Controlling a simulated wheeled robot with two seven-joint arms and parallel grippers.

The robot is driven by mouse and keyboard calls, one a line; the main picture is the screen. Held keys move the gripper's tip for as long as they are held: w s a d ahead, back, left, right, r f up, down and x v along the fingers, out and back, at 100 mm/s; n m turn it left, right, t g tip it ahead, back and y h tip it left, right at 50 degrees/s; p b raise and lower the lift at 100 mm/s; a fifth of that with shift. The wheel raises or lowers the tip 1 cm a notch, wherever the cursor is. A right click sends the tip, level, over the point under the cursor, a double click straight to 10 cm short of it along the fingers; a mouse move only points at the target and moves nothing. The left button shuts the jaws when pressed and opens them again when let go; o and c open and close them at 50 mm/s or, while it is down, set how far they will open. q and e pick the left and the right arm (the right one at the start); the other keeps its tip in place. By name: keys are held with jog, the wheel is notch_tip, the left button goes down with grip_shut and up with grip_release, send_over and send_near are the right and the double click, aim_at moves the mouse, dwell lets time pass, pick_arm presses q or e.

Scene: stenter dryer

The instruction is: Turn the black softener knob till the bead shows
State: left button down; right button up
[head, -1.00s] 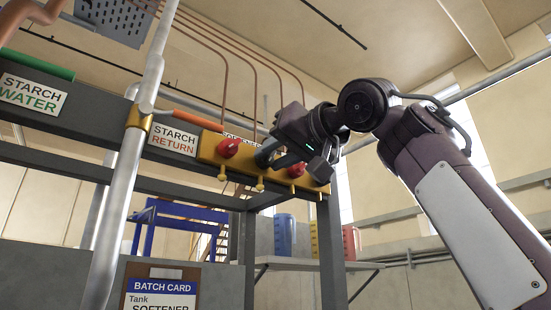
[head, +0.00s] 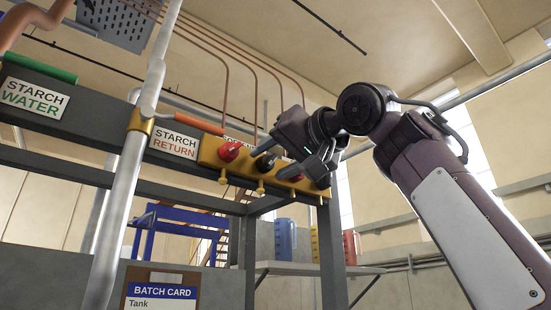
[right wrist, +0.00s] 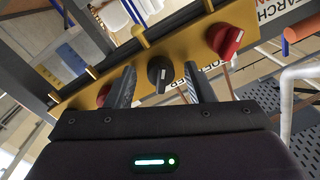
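The black softener knob (head: 264,163) sits on the yellow valve block (head: 208,156), between two red knobs. In the right wrist view the black knob (right wrist: 160,73) has a pale pointer mark and lies between my fingers, with a gap on each side. My right gripper (head: 271,161) is open in front of the block; its two fingers (right wrist: 159,87) also show in the right wrist view. I cannot tell how deep the fingers reach around the knob. No bead can be made out. My left gripper is not in view.
Red knobs (head: 229,151) and (head: 289,173) flank the black one closely. Brass nubs (head: 260,188) hang under the block. A pale vertical pipe (head: 128,170) stands at left. A batch card (head: 160,294) hangs below. Blue (head: 285,239) and red (head: 351,245) jugs stand on a shelf.

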jog(key=b+v, duration=0.4)
jog(key=v, duration=0.3)
jog(key=shift+s+d, duration=0.25)
jog(key=shift+s, duration=0.05)
dwell(0.6)
